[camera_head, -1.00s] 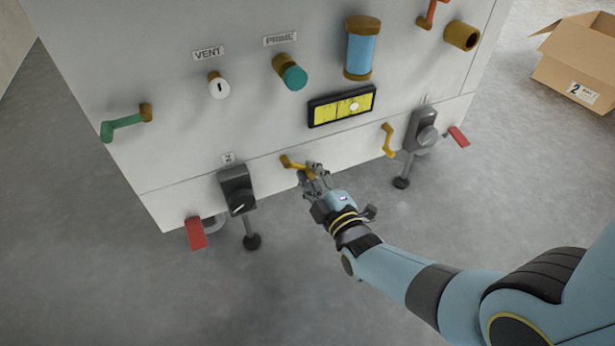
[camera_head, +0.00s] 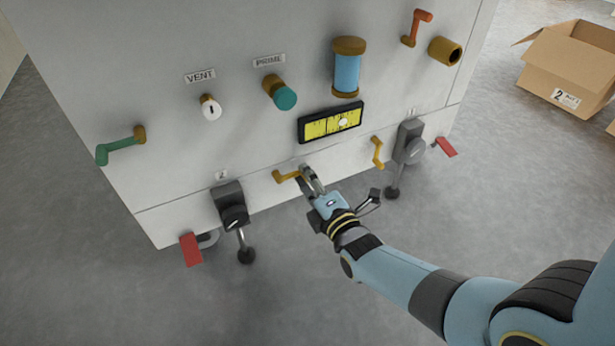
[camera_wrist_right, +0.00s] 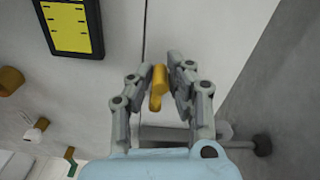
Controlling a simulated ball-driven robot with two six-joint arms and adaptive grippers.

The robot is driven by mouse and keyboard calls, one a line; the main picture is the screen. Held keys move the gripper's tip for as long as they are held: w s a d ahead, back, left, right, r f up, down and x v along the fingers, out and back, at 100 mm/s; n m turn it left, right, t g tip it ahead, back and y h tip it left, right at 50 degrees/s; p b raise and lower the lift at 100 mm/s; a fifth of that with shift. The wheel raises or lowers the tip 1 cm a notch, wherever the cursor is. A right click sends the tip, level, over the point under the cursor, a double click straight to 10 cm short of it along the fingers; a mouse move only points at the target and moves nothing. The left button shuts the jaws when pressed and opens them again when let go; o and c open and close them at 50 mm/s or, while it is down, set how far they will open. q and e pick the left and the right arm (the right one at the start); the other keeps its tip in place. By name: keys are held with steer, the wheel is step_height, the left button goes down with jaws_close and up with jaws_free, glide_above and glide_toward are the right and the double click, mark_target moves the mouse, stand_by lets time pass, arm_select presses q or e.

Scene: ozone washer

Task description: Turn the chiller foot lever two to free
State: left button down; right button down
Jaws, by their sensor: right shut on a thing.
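The yellow foot lever (camera_head: 286,176) is low on the front of the white machine, to the right of the small "2" label (camera_head: 222,175). My right gripper (camera_head: 306,176) is shut on the free end of this lever. In the right wrist view the yellow handle (camera_wrist_right: 158,84) stands between the two fingers of the gripper (camera_wrist_right: 165,75). In the head view the lever runs about level to the right, and the fingers partly hide its end. A second yellow lever (camera_head: 377,152) hangs farther right, apart from the gripper. My left gripper is not in view.
A yellow gauge (camera_head: 331,122) is above. A cardboard box (camera_head: 565,65) is at the far right. Floor in front is clear.

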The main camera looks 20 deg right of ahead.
stand_by(0.4)
steer(key=c, duration=1.3)
jaws_free()
steer(key=shift+o, duration=0.2)
steer(key=s, duration=1.2)
steer(key=shift+d, duration=0.2)
